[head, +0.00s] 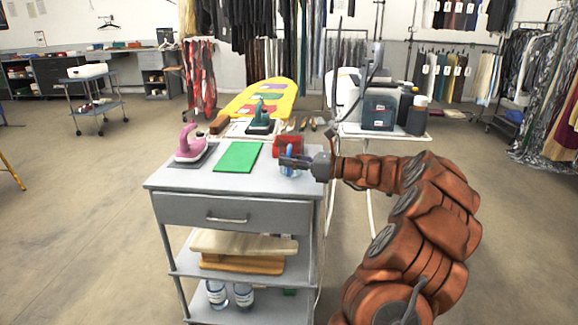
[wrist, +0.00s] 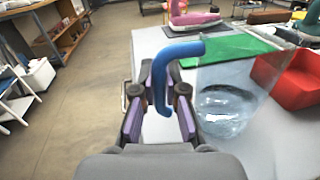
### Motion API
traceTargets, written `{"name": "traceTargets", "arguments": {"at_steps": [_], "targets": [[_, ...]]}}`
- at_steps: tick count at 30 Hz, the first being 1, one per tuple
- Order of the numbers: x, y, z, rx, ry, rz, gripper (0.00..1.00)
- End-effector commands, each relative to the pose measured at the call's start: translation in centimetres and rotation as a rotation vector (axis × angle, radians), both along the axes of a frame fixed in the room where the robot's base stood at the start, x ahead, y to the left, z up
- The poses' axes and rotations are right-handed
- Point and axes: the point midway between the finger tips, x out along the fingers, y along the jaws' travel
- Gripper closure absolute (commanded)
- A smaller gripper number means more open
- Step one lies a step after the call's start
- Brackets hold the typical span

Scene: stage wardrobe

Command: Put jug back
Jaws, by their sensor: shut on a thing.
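The jug is clear, with a blue handle and what looks like water in the bottom. In the wrist view its clear body (wrist: 228,105) is right of my gripper (wrist: 158,108), whose fingers are shut on the blue handle. The jug looks upright. In the head view my gripper (head: 297,162) is at the right front of the grey cart top (head: 225,185) and hides most of the jug (head: 287,171). I cannot tell whether the jug's base touches the top.
A green mat (head: 238,157), a pink iron (head: 190,146) and a red bin (head: 288,145) share the cart top; the bin is close behind the jug. A yellow ironing board (head: 262,98) and a white table with a dark container (head: 380,108) stand behind. The front left top is clear.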

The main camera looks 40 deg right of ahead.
Motion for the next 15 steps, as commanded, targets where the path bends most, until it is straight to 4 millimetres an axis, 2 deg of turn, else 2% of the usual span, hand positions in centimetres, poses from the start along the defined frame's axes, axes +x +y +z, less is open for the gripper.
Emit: {"name": "traceTargets", "arguments": {"at_steps": [2,14,15], "targets": [[-0.02,-0.06,-0.6,0.001,-0.001,-0.001,1.0],[-0.02,-0.07,-0.74,-0.001,-0.002,-0.001,1.0],[-0.02,-0.08,-0.8,-0.002,-0.001,-0.001,0.85]]}}
